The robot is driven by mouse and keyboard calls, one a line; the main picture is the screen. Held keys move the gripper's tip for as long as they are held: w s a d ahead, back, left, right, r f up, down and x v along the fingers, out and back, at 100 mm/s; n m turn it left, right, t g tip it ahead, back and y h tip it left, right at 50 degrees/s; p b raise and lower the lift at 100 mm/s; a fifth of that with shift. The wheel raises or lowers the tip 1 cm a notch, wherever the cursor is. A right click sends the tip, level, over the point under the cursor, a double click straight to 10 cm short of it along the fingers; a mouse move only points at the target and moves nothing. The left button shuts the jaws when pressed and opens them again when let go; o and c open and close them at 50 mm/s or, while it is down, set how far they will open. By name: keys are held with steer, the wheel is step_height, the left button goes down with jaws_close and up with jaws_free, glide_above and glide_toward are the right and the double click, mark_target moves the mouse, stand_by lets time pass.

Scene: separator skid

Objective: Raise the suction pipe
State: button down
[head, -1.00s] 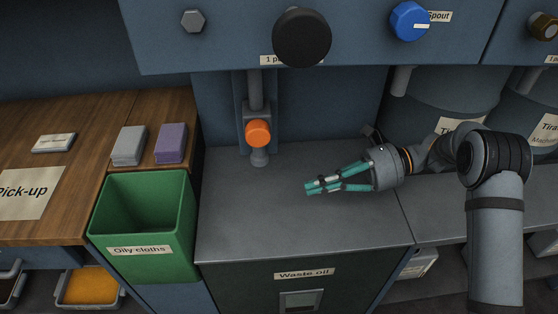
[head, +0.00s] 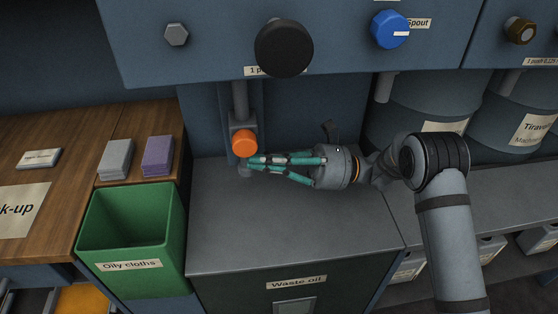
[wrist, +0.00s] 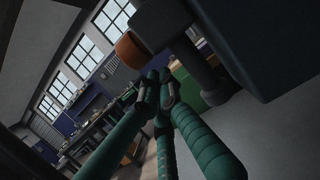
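The suction pipe (head: 240,97) is a grey upright pipe in a slotted bracket on the blue wall, with an orange knob (head: 244,142) on it and a round grey lower end at the counter. My gripper (head: 250,163) comes in from the right, low over the counter. Its teal fingers point left, their tips just below the orange knob and in front of the pipe's lower end, partly hiding it. In the wrist view the fingertips (wrist: 157,86) are drawn together with nothing visible between them. The orange knob (wrist: 131,50) is beyond them, and the pipe's lower end (wrist: 213,91) is to their right.
A black round knob (head: 284,48) and a blue spout knob (head: 390,30) stick out of the panel above. A green oily-cloths bin (head: 125,263) stands at left. The waste oil counter top (head: 290,225) is bare in front. Drums (head: 425,105) stand at right.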

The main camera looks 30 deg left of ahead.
mark_target(255, 131)
steer(key=shift+s+a+r, duration=0.15)
steer(key=shift+s+a, duration=0.2)
step_height(255, 131, up, 9)
steer(key=p, duration=0.6)
steer(key=shift+r, duration=0.1)
steer(key=shift+w, duration=0.1)
